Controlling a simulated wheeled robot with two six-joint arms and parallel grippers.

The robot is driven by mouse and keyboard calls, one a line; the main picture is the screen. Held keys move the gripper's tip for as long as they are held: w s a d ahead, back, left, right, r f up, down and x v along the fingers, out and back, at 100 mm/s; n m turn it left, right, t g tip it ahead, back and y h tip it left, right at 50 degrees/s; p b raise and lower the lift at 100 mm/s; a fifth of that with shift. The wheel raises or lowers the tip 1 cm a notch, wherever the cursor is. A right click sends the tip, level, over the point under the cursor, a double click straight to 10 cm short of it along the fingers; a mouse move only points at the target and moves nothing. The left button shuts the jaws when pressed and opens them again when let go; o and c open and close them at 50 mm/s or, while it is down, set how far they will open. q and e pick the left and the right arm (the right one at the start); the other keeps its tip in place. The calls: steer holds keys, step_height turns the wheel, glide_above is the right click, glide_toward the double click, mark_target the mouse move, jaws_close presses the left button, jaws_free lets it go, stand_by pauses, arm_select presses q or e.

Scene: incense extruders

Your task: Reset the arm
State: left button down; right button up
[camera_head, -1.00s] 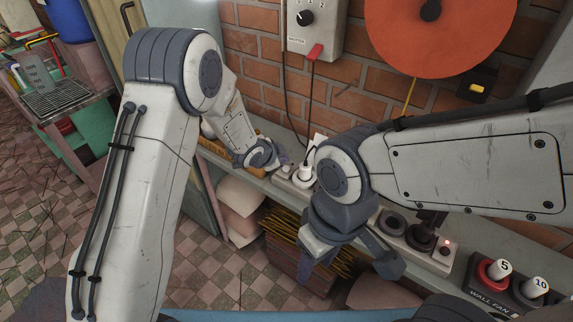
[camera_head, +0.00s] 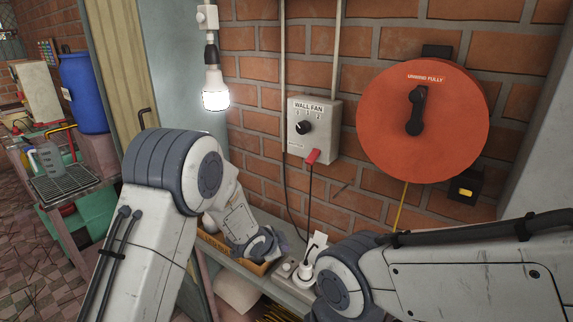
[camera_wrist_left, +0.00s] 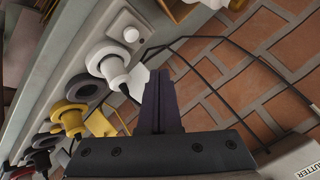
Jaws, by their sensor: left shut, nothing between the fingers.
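My left arm comes in from the left of the head view. Its gripper (camera_head: 272,243) is small and partly hidden behind its own wrist, above the ledge by the wall. In the left wrist view the two dark fingers (camera_wrist_left: 160,85) are pressed together with nothing between them. A white plug (camera_wrist_left: 108,64) sits in a socket strip just left of the fingers, apart from them. My right arm (camera_head: 470,270) comes in from the right. Its gripper is below the edge of the head view.
A black cable (camera_head: 309,205) hangs from the box. A blue barrel (camera_head: 82,95) stands at left.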

arm_select(q)
steer(key=s+r+n+g+y, duration=0.15)
steer(key=s+r, duration=0.25)
steer(key=s, duration=0.4)
steer(key=s+r+n+g+y, duration=0.1)
steer(key=s+r+n, duration=0.2)
steer(key=s+r, duration=0.35)
steer(key=s+a+r+n+g, duration=0.1)
steer(key=s+a+g, duration=0.1)
steer(key=s, duration=1)
steer(key=s+a+n+g, duration=0.2)
steer(key=s+g, duration=0.1)
steer(key=s, duration=0.8)
steer(key=shift+s+r+y, duration=0.35)
steer(key=shift+s+r, duration=0.05)
